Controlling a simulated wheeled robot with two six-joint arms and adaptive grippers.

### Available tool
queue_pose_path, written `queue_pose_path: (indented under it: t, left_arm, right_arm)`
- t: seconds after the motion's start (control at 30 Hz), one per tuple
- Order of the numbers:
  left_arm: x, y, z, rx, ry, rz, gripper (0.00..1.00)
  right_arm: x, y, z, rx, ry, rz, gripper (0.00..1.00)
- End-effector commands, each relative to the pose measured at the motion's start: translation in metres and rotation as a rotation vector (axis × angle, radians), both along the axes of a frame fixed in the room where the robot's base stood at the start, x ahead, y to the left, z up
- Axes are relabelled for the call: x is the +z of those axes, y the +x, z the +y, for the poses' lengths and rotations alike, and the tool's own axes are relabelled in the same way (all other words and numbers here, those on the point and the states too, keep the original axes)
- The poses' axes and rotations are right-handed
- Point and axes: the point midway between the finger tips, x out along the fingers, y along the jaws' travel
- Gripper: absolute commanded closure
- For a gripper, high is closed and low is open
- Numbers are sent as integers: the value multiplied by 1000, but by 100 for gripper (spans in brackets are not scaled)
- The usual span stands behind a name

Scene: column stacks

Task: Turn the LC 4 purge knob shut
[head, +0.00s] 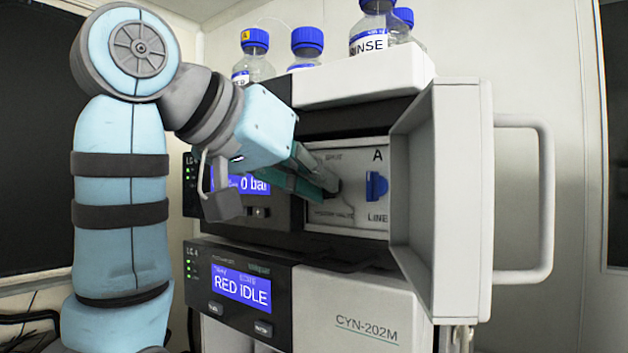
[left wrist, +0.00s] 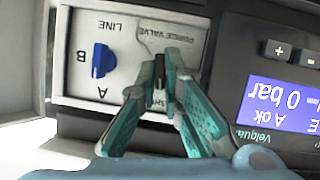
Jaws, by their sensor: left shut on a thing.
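A pale valve panel (head: 350,222) marked PURGE VALVE sits in the recess of the upper pump unit. It also shows upside down in the left wrist view (left wrist: 72,20). My left gripper (head: 332,184) reaches into the recess, its green fingers closed on the dark purge knob (left wrist: 159,70). Most of the knob is hidden by the fingertips, and I cannot tell its exact angle. Lettering that looks like SHUT is partly covered by the fingers. A blue knob (head: 376,186) to its right, with A and LINE beside it, is untouched. My right gripper is not in view.
A pale door (head: 463,190) with a handle (head: 545,200) stands open right of the recess. Bottles with blue caps (head: 307,42) stand on top. The upper display (head: 232,184) reads 0 bar. A lower unit's display (head: 240,288) reads RED IDLE.

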Motion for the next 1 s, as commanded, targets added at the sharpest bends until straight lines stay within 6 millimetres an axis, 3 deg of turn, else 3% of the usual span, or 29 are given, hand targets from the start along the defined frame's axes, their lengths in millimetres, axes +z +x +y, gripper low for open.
queue_pose_path:
  t: [0.4,0.9,0.93,1.0]
  left_arm:
    - [2,-1,-1,3,138,-111,100]
    - [2,-1,-1,3,154,-121,100]
    - [2,-1,-1,2,153,-121,88]
    - [2,-1,-1,1,154,-120,77]
  right_arm:
    - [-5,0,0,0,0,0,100]
    - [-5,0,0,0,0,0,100]
    - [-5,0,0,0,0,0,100]
    - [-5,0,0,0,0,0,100]
